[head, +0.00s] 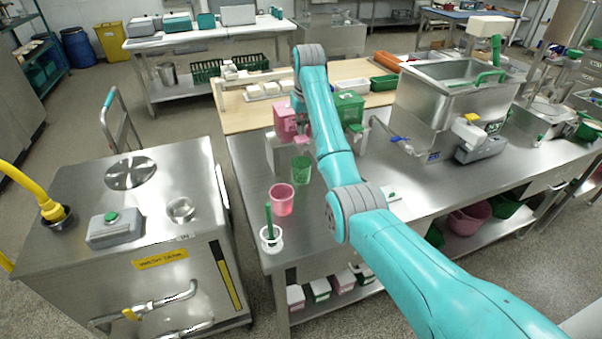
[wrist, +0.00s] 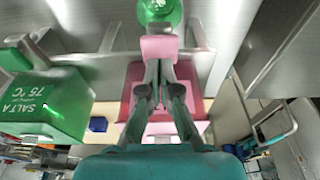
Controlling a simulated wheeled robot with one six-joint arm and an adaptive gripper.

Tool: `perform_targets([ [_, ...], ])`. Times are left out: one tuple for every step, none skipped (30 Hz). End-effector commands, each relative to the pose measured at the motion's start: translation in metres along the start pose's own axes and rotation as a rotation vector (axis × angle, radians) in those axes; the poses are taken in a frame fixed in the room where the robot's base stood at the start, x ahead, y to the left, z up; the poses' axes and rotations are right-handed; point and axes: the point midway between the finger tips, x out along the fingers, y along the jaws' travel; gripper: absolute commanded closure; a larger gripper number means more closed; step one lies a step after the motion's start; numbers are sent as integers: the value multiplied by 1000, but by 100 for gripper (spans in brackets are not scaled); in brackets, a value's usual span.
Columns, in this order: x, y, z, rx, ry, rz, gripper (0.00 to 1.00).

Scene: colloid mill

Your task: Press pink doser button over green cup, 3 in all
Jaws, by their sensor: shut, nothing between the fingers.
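The pink doser (head: 284,121) stands on the steel table in the head view, partly behind my arm. In the wrist view its pink body (wrist: 135,85) lies behind my fingers. Its pink button (wrist: 160,47) is just past my fingertips; I cannot tell whether they touch it. My gripper (wrist: 162,65) is shut and empty, pointing at the button. The green cup (head: 301,170) stands upright in front of the pink doser. It also shows at the top edge of the wrist view (wrist: 160,12), beyond the button, partly cut off.
A green doser (head: 349,108) marked SALTA stands right of my arm, and at left in the wrist view (wrist: 45,105). A pink cup (head: 282,200) and a white holder (head: 271,241) with a green-handled tool stand nearer the table's front. A steel tank (head: 440,105) is at right.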

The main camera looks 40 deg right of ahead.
Motion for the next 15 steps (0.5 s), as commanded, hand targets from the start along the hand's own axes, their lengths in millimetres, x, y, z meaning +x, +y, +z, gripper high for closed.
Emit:
perform_targets([
  [0,0,0,0,0,0,100],
  [0,0,0,0,0,0,100],
  [0,0,0,0,0,0,100],
  [0,0,0,0,0,0,100],
  [1,0,0,0,0,0,100],
  [1,0,0,0,0,0,100],
  [2,0,0,0,0,0,100],
  [2,0,0,0,0,0,100],
  [3,0,1,0,0,0,100],
  [4,0,1,0,0,0,100],
  [5,0,1,0,0,0,100],
  [6,0,1,0,0,0,100],
  [7,0,1,0,0,0,100],
  [8,0,2,0,0,0,100],
  [10,0,2,0,0,0,100],
])
